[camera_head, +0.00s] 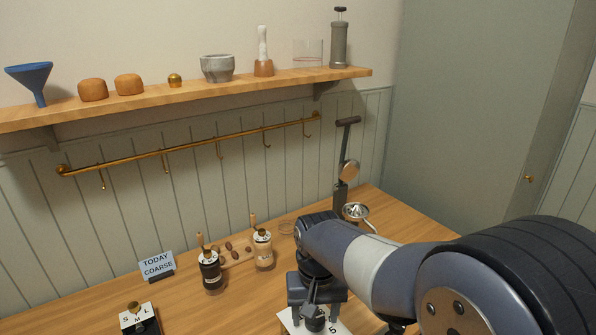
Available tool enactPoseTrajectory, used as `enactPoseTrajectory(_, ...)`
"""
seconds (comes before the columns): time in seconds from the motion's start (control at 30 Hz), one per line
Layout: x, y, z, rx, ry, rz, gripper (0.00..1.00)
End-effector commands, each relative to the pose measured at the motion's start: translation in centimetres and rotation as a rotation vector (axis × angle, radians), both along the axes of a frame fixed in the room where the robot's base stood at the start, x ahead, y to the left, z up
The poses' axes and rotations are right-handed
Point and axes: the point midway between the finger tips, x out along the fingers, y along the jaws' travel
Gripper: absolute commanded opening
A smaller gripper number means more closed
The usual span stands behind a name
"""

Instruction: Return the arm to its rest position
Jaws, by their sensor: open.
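My arm (375,263) reaches in from the lower right, over the wooden counter. My gripper (314,314) hangs from its end, pointing down at the bottom middle of the view. It is open. It is over or close to a white card (337,327) with a letter S on it, and it hides much of that card. A dark knobbed object shows at the gripper; I cannot tell whether it stands between the fingers or behind them. The fingertips are partly hidden.
A dark jar (211,273) and a pale jar (263,250) stand left of the gripper. A sign (157,265) reads TODAY COARSE. A metal funnel-like item (356,212) stands behind my arm. A shelf (200,97) holds several items above.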

Motion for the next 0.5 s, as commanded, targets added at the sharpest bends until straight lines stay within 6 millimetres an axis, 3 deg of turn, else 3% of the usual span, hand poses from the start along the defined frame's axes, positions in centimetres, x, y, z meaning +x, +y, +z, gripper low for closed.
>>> enactPoseTrajectory(0.5, 0.0, -0.06, -0.1, 0.0, 0.0, -0.424, 0.59)
